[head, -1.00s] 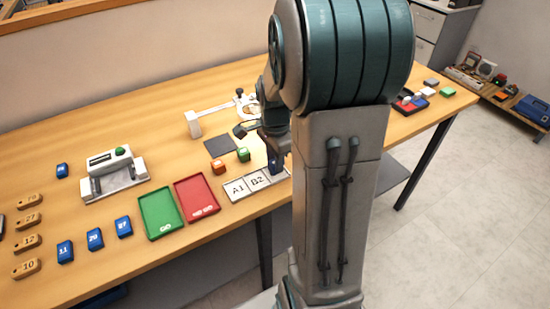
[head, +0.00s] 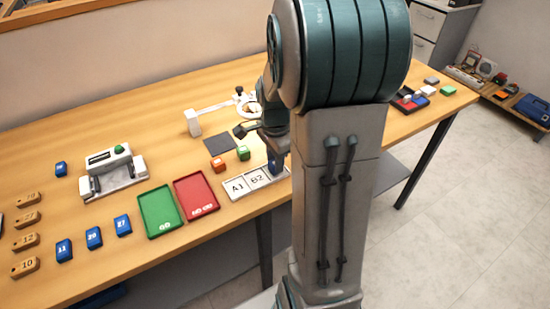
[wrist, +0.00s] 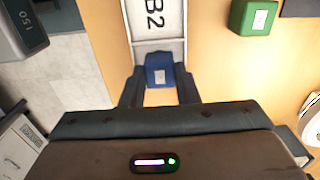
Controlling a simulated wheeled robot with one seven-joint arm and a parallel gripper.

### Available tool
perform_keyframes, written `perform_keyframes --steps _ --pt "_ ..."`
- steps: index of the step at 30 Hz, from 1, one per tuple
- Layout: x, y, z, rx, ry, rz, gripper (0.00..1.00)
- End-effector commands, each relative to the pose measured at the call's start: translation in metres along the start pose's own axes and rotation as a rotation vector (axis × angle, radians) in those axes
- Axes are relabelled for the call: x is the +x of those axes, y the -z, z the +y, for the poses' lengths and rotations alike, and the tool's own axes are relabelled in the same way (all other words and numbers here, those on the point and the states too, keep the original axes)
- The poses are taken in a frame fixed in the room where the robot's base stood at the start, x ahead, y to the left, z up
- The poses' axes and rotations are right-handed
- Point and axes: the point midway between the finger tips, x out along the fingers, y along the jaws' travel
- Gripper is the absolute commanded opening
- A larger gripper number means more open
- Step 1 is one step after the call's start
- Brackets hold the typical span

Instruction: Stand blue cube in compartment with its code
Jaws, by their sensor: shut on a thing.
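The blue cube (wrist: 160,70), with a small white label whose marking I cannot read, is between the two fingers of my gripper (wrist: 159,88). My gripper is shut on it. The white compartment tray (head: 258,187) shows the codes A1 and B2 in the head view; its right end is partly hidden by my arm. In the wrist view the tray (wrist: 127,30) shows B2, and the cube is over the bay beyond B2. That bay's code is hidden. I cannot tell whether the cube touches the tray floor. In the head view my gripper (head: 274,168) is at the tray's right end.
A green cube (head: 243,153) and an orange cube (head: 218,164) stand behind the tray, near a dark pad (head: 220,145). Red (head: 196,196) and green (head: 160,212) trays lie to the left. Several blue numbered blocks and wooden tags lie farther left. The table's front edge is close.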

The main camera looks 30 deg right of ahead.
Motion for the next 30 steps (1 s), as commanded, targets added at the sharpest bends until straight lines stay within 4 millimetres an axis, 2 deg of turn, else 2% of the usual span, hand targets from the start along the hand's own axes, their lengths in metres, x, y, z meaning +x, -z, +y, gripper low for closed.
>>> perform_keyframes --steps 4,5,7,8,16,20,23,30 --pt "0.0 0.0 0.0 0.0 0.0 0.0 0.03" --pt "0.0 0.0 0.0 0.0 0.0 0.0 0.31" --pt "0.0 0.0 0.0 0.0 0.0 0.0 0.5" --pt "0.0 0.0 0.0 0.0 0.0 0.0 0.53" --pt "-0.001 0.0 0.0 0.0 0.0 0.0 0.53" --pt "-0.011 0.0 -0.001 0.0 0.004 0.002 0.53" --pt "-0.028 0.0 -0.001 -0.001 0.005 0.002 0.53" --pt "-0.084 0.0 -0.001 -0.001 0.006 0.003 0.53"
